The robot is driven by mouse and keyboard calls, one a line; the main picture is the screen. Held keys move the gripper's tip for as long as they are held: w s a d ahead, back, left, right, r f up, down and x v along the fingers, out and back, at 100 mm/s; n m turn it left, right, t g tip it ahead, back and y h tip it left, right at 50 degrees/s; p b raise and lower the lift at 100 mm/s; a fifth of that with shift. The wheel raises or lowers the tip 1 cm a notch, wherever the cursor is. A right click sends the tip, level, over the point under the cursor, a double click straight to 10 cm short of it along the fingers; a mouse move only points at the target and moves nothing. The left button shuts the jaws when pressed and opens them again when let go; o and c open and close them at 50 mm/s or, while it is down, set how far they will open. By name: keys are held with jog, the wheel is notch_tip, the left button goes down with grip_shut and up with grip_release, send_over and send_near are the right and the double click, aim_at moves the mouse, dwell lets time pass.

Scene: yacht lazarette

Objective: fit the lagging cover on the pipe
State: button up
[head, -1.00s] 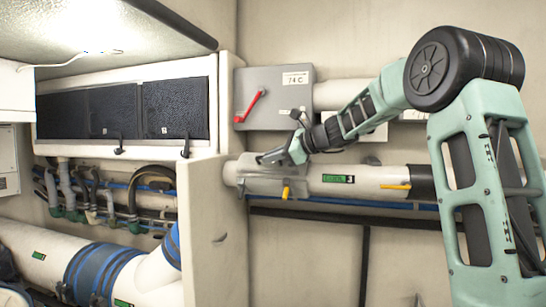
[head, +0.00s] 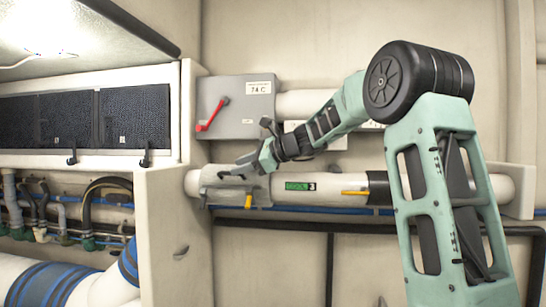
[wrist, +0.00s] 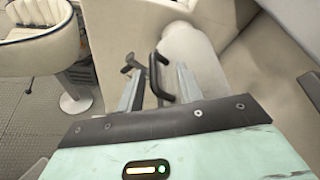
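The lagging cover (head: 226,195) is a grey shell that sits on the white pipe (head: 330,187) near its left end, lying along it. I cannot tell whether it is fully seated. A yellow latch or lever (head: 248,202) hangs at its lower right. My gripper (head: 240,165) is just above the cover. In the wrist view my gripper (wrist: 158,88) has its two fingers spread apart. A dark bar-shaped handle (wrist: 158,76) stands between them, and I see no firm grip on it. The pipe (wrist: 192,55) shows behind the handle.
A grey switch box (head: 238,110) with a red lever (head: 212,115) is on the wall above. A cream panel (head: 174,235) stands below left. A cushioned seat (wrist: 38,35) shows in the wrist view.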

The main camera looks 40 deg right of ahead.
jog(key=b+v, duration=0.3)
jog(key=v, duration=1.2)
jog(key=s+a+f+n+g, duration=0.1)
jog(key=a+f+n+g, duration=0.4)
jog(key=a+f, duration=0.7)
jog(key=s+a+f+n+g, duration=0.3)
jog(key=a+f+n, duration=0.5)
jog(key=a, duration=0.8)
jog(key=s+a+f+n+g+h, duration=0.2)
jog(key=s+a+f+n, duration=0.3)
jog(key=s+f+n, duration=0.4)
jog(key=s+a+f+n+g+h, duration=0.2)
jog(key=s+a+f+n, duration=0.4)
jog(key=s, duration=0.8)
notch_tip(320, 180, down, 3)
jog(key=n+h, duration=0.1)
jog(key=n, duration=0.3)
jog(key=shift+f+h, duration=0.2)
jog(key=shift+h, duration=0.2)
